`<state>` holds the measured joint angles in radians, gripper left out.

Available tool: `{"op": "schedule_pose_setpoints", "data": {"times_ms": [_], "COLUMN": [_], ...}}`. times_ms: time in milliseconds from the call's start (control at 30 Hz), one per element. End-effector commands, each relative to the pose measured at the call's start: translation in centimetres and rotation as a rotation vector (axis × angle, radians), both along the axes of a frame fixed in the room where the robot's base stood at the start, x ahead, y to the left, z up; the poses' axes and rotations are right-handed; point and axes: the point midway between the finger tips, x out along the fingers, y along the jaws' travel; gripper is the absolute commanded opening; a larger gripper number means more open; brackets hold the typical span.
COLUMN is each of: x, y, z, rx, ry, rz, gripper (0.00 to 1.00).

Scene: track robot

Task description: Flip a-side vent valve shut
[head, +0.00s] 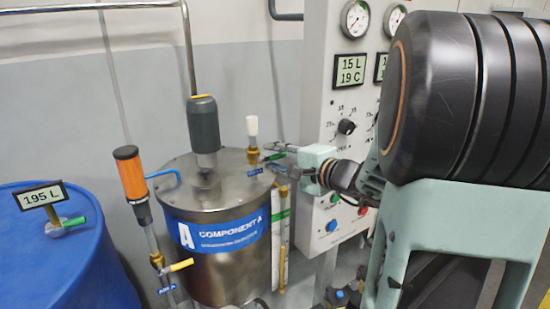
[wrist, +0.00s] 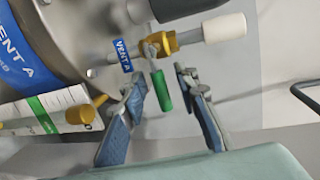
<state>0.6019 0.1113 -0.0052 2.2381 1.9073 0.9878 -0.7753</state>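The A-side vent valve (head: 253,154) is a brass body with a white cap, standing on the lid of the steel Component A tank (head: 228,262). In the wrist view the brass valve (wrist: 163,43) carries a blue "VENT A" tag (wrist: 122,55) and a short green handle (wrist: 161,91). The handle points across the line of the valve's pipe, toward my gripper. My gripper (wrist: 160,80) is open, one blue-padded finger on each side of the handle, with visible gaps. In the head view my gripper (head: 282,154) is just right of the valve, its fingers partly hard to make out.
A grey mixer motor (head: 204,124) stands on the lid beside the valve. An orange-topped column (head: 131,175) with a yellow-handled valve (head: 180,265) is left of the tank. A blue drum (head: 60,255) stands far left. A gauge panel (head: 330,108) rises behind my arm.

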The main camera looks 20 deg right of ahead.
Motion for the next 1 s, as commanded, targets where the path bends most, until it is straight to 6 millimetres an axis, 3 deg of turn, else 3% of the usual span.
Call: {"op": "schedule_pose_setpoints", "data": {"times_ms": [267, 700, 1000], "x": [-0.7, -8.6, -11.1], "y": [-0.3, -3.0, -3.8], "z": [0.1, 1.8, 2.3], "rx": [-0.002, 0.0, 0.0], "ry": [0.0, -0.001, 0.0], "rz": [-0.003, -0.004, -0.001], "gripper": [0.28, 0.28, 0.28]}}
